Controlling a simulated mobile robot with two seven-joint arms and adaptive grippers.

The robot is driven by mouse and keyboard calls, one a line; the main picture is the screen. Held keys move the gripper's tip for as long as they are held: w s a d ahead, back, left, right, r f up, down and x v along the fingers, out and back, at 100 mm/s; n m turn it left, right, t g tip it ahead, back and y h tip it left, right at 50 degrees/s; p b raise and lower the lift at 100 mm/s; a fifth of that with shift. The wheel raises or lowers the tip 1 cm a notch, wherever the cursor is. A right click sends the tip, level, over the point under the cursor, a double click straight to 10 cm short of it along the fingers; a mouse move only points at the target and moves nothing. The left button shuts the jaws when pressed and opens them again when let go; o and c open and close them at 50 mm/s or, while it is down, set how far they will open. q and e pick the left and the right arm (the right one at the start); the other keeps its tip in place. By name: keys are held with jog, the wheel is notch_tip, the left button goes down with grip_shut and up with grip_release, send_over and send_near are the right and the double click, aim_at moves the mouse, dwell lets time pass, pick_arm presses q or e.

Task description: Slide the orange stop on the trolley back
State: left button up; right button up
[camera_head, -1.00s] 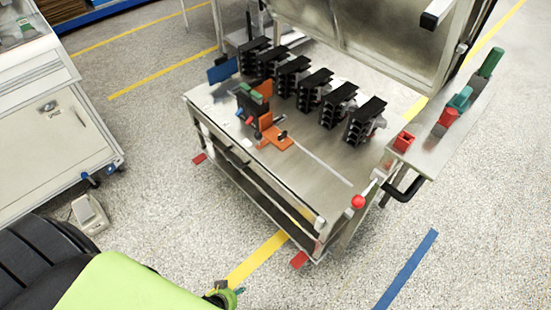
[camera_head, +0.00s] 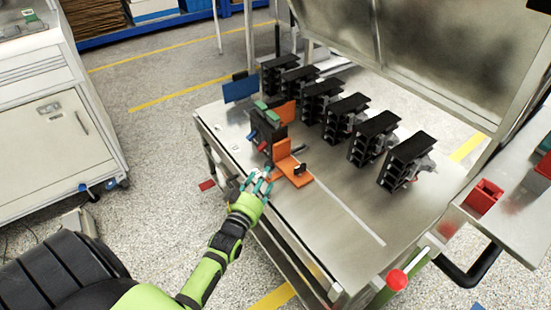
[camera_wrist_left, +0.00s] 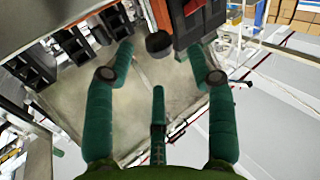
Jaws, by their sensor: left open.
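The orange stop (camera_head: 292,168) sits on the metal top of the trolley (camera_head: 330,220), near its front edge. It has a flat base, an upright plate and a small black knob (camera_head: 299,169). A dark breaker with green and blue parts (camera_head: 265,128) stands right behind it. My left gripper (camera_head: 257,178) is open and empty at the trolley's front edge, just left of the stop and apart from it. In the left wrist view the spread fingers (camera_wrist_left: 158,55) reach toward a black knob (camera_wrist_left: 159,43); an orange piece shows beyond it. My right gripper is not seen.
A row of several black breakers (camera_head: 346,118) stands behind the stop. A light slot line (camera_head: 345,212) runs across the top to the right. A red knob (camera_head: 397,280) stands at the right corner, and a raised metal cover (camera_head: 430,60) is behind.

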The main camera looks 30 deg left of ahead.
aim_at(269, 165)
pick_arm(q)
jog(key=shift+w+a+b, duration=0.15)
jog(key=shift+w+a, duration=0.05)
jog(key=shift+w, duration=0.8)
jog(key=shift+w+a+b, duration=0.15)
jog(key=shift+w+a, duration=0.05)
jog(key=shift+w, duration=0.85)
jog(key=shift+w+a+b, duration=0.15)
jog(key=shift+w+a, duration=0.05)
jog(key=shift+w, duration=0.8)
grip_shut()
